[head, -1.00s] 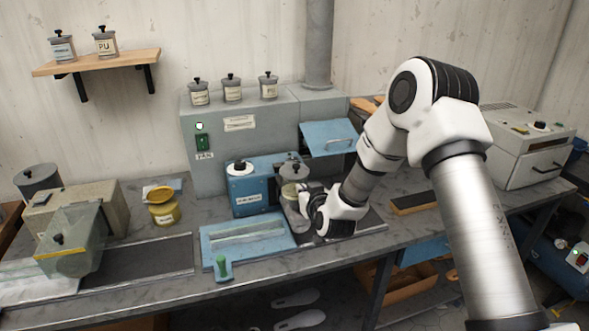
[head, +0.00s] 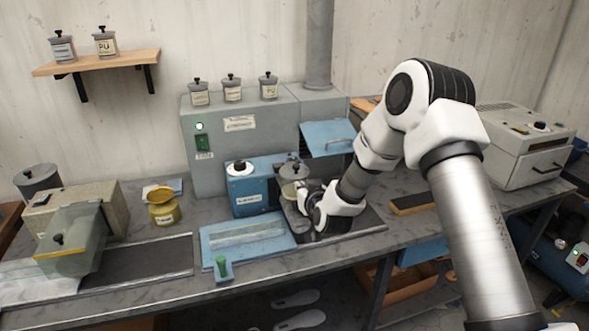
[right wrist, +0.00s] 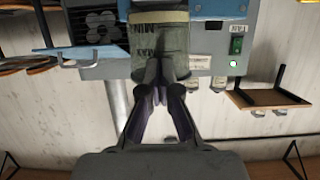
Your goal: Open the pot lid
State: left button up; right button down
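The pot (head: 290,188) is a pale, see-through jar with a grey knobbed lid (head: 294,171), which sits on it. It stands on the bench right of the small blue unit. In the right wrist view the pot (right wrist: 160,38) appears upside down with MIN and MAX marks; the lid is not clearly visible there. My right gripper (head: 302,196) is low at the pot's front right, below the lid and its knob, and hides the pot's lower part. In the wrist view its fingertips (right wrist: 160,70) meet in front of the pot, with nothing visible between them. My left gripper is out of view.
A small blue unit (head: 252,187) stands close left of the pot. A raised blue flap (head: 328,138) of the grey machine (head: 240,140) is behind it. A blue plate (head: 245,238) lies front left. A yellow tub (head: 163,208) is farther left.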

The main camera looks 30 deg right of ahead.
aim_at(296, 165)
jog(key=shift+w+r+p, duration=0.1)
jog(key=shift+r+p, duration=0.65)
jog(key=shift+r, duration=0.5)
jog(key=shift+w+d+r+p, duration=0.25)
jog(key=shift+w+r+p, duration=0.3)
jog(key=shift+w+r, duration=0.35)
jog(key=shift+r, duration=0.1)
jog(key=shift+w+d+r+p, duration=0.25)
jog(key=shift+w+r+p, duration=0.15)
jog(key=shift+w+r, duration=0.6)
jog(key=shift+w+d, duration=0.1)
jog(key=shift+w, duration=0.2)
